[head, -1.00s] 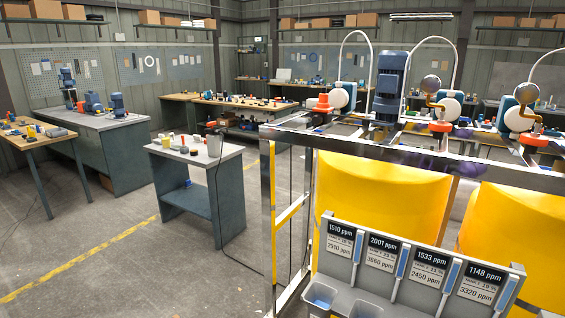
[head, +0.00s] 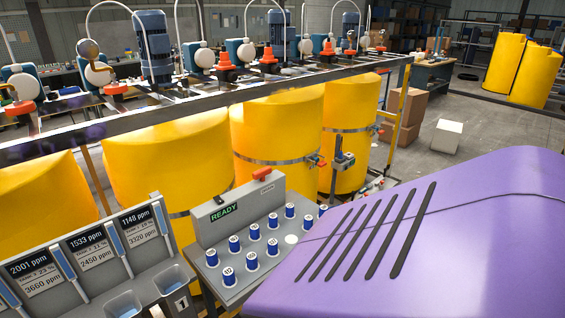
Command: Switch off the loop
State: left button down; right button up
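The dosing skid's metal frame (head: 215,106) runs across the head view, with yellow tanks (head: 278,125) beneath it. Along its top stand blue motors (head: 152,45), white round pump heads and orange-red fittings (head: 227,62). In front is a grey box (head: 225,232) with a green READY display (head: 223,212) and a red switch-like piece (head: 262,174) on top; its position cannot be told. Several blue-and-white vials (head: 254,231) stand on the box's sloping front. Neither gripper is in view.
A grey rack (head: 98,268) with ppm displays and open bins (head: 125,303) stands left of the box. Close to the camera, the lower right is blocked.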

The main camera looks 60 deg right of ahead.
aim_at(217, 199)
jog(key=z, duration=1.25)
